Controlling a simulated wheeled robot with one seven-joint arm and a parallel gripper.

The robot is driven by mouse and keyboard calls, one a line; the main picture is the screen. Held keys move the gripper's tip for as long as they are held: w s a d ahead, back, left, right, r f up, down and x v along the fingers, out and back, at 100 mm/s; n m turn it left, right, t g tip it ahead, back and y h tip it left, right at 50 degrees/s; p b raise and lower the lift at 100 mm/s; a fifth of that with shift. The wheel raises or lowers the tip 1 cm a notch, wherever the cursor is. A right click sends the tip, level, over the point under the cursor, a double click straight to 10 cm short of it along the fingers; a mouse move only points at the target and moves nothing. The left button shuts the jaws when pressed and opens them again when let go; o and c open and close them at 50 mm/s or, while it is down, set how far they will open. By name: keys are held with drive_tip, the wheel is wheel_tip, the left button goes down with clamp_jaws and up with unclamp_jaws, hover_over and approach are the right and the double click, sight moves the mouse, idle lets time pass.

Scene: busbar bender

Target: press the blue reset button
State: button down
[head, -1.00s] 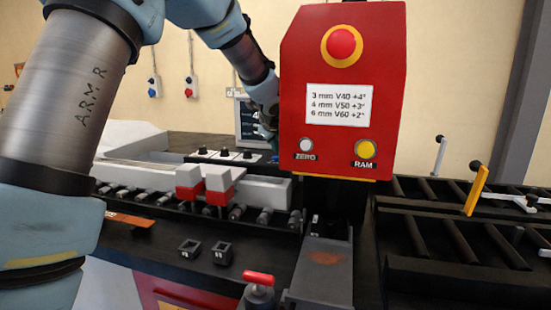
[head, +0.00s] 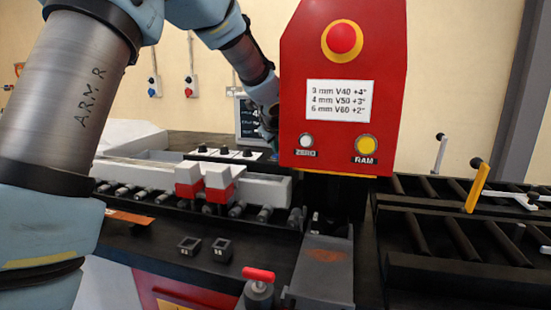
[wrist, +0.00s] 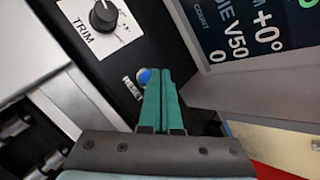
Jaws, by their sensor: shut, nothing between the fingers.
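The blue reset button (wrist: 144,76) shows in the wrist view on a black panel, beside the RESET label (wrist: 131,88). My gripper (wrist: 158,72) is shut and empty, its green fingers together. The fingertips overlap the button's right side in the picture; whether they touch it cannot be told.
A TRIM knob (wrist: 103,17) is at upper left in the wrist view. A display (wrist: 238,35) in a grey housing stands close to the right of the fingers. A grey rail (wrist: 25,40) runs along the left.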

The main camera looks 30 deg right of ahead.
drive_tip(key=shift+f+b, duration=0.4)
drive_tip(key=shift+f, duration=0.1)
idle(0.7)
drive_tip(key=shift+r, duration=0.2)
drive_tip(key=shift+r+p, duration=0.7)
drive_tip(key=shift+p, duration=0.1)
drive_tip(key=shift+r, duration=0.1)
wheel_tip(320, 180, up, 5)
drive_tip(key=p, duration=0.4)
idle(0.8)
